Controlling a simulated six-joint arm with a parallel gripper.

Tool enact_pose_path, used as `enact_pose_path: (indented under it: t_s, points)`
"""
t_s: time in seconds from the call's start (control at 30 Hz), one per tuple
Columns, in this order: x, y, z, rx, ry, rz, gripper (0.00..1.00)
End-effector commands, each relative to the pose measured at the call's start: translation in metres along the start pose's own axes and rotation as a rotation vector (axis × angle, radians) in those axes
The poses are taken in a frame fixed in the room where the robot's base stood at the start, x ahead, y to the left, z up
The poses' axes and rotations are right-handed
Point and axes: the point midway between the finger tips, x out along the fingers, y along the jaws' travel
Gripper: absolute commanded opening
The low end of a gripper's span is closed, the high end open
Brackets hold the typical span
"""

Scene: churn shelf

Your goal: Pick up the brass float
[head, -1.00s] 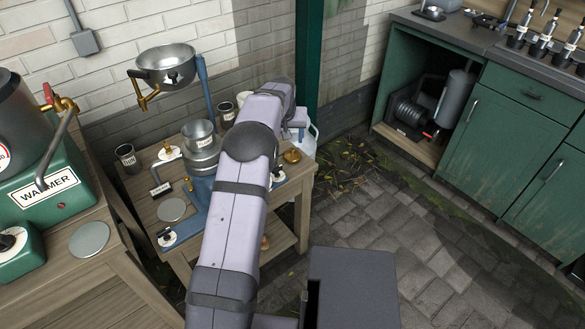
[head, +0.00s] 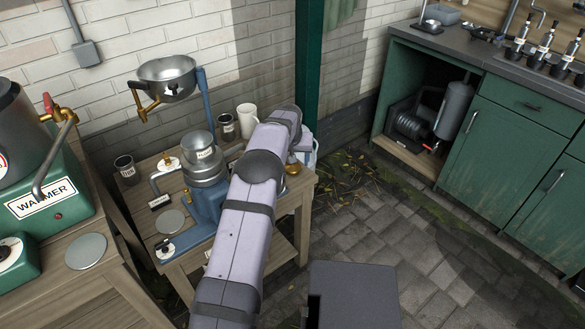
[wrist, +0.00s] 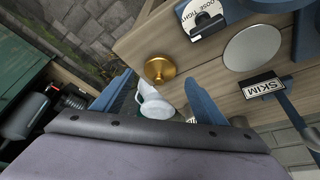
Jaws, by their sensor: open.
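The brass float (head: 293,168) is a small round golden piece on the right end of the wooden bench, partly covered by my gripper in the head view. In the wrist view the float (wrist: 160,70) lies near the bench edge, just beyond and between my fingertips. My gripper (wrist: 160,79) is open, with a blue finger on each side and nothing held. In the head view my arm hides much of the gripper. I cannot tell the exact height of the fingers above the bench.
The bench holds a blue separator with a metal bowl (head: 165,78), a white mug (head: 247,120) and dark cups. A green warmer (head: 50,205) is at left; paving is open at right.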

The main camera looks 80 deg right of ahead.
Motion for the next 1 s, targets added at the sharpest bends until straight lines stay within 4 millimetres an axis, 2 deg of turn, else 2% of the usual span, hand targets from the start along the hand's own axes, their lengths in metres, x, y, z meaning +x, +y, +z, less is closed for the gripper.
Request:
enact_pose_path:
  t_s: [0.33, 0.77, 0.93, 1.0]
  points:
    - [0.034, 0.000, 0.000, 0.000, 0.000, 0.000, 0.66]
    - [0.040, 0.000, 0.000, 0.000, 0.000, 0.000, 0.66]
    - [0.040, 0.000, 0.000, 0.000, 0.000, 0.000, 0.25]
    - [0.040, 0.000, 0.000, 0.000, 0.000, 0.000, 0.22]
